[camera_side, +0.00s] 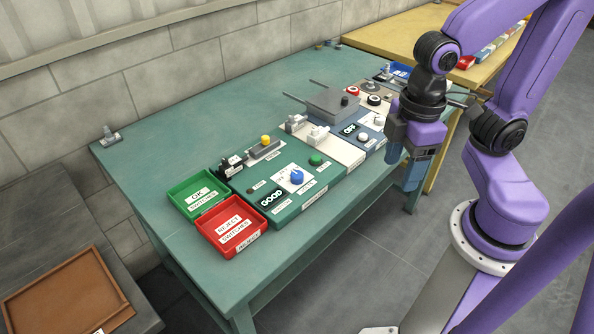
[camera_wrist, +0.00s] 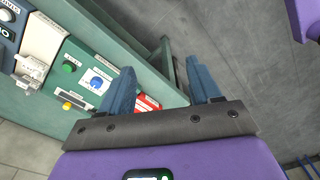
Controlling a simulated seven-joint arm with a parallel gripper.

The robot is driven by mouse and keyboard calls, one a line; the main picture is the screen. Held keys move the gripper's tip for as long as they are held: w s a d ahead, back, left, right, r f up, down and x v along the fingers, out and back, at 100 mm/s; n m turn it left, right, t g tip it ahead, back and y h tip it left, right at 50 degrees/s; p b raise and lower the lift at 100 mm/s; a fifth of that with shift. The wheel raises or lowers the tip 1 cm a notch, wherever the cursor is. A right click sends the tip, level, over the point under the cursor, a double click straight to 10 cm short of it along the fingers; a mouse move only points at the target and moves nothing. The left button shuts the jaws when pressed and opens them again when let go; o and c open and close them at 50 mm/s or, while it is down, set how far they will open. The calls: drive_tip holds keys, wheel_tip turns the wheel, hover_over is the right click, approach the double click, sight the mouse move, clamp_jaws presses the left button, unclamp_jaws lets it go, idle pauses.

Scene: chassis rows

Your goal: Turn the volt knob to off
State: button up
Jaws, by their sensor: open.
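A blue knob (camera_side: 297,176) sits on a white dial plate on the green chassis panel (camera_side: 325,184) in the side view. The same blue knob (camera_wrist: 97,82) shows at the left in the wrist view. The lettering around it is too small to read, so its setting and whether it is the volt knob cannot be told. My gripper (camera_side: 403,168) hangs to the right of the panels, near the table's front edge, apart from the knob. In the wrist view my gripper (camera_wrist: 165,85) is open with nothing between its fingers, over the floor beside the table.
A green OK switches bin (camera_side: 186,208) and a red reject switches bin (camera_side: 211,246) stand left of the green panel. A green button (camera_side: 316,159) and a yellow knob (camera_side: 265,139) are close by. White and blue panels (camera_side: 367,140) stand further right.

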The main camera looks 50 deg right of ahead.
drive_tip(key=w+a+m, duration=0.3)
drive_tip(key=w+m, duration=0.4)
drive_tip(key=w, duration=0.6)
drive_tip(key=m, duration=0.7)
hover_over(297, 174)
wheel_tip(297, 174, down, 3)
wheel_tip(297, 174, down, 17)
drive_tip(key=shift+r, duration=0.1)
drive_tip(key=c, duration=1)
